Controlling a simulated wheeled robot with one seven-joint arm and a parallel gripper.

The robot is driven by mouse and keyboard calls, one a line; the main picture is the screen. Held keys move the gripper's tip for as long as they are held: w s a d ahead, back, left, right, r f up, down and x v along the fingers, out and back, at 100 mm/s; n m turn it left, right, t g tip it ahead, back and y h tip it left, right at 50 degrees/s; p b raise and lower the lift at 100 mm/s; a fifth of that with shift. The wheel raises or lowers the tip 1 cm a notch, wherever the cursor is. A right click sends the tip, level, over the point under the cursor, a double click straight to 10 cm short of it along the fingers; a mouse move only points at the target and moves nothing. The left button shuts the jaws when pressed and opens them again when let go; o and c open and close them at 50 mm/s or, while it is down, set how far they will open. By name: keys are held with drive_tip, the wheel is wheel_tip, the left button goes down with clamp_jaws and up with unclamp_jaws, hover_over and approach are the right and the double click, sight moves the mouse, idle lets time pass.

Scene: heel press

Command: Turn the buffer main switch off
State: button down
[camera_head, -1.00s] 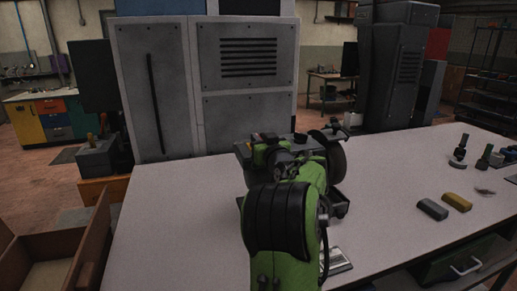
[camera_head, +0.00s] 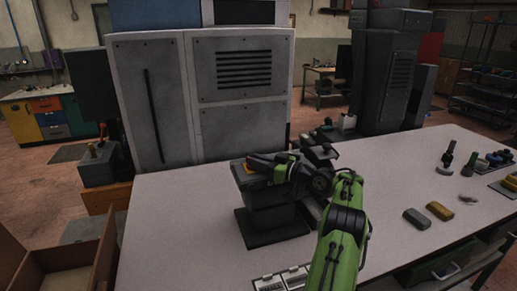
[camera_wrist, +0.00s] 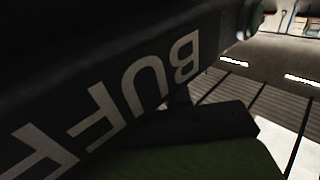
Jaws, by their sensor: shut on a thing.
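The buffer (camera_head: 268,213) is a dark machine on a black base plate on the table. A small yellow-orange patch (camera_head: 248,167) shows at the left end of its top. My gripper (camera_head: 258,161) is at that left end, shut, with my green arm reaching in from the right. The switch itself is hidden behind the fingers, and the exact contact cannot be made out. In the wrist view, the buffer's dark face (camera_wrist: 120,85) fills the upper left, with upside-down white letters reading "BUFF". A dark block, which may be part of my gripper, and a blurred green area lie below it.
The pale table (camera_head: 180,225) is clear to the buffer's left. A dark grey block (camera_head: 417,218) and a yellow block (camera_head: 440,211) lie at the right, with small tools beyond. A large grey cabinet (camera_head: 160,100) stands behind. An open wooden drawer (camera_head: 70,265) is at lower left.

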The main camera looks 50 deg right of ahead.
drive_tip(key=shift+n+y+p, duration=0.4)
drive_tip(key=shift+y+p, duration=0.2)
drive_tip(key=shift+p, duration=0.7)
drive_tip(key=c, duration=1.1)
unclamp_jaws()
drive_tip(key=shift+w, duration=0.15)
drive_tip(key=shift+c, duration=0.2)
drive_tip(key=v, duration=1.6)
drive_tip(key=shift+r, duration=0.2)
drive_tip(key=shift+w+d, duration=0.1)
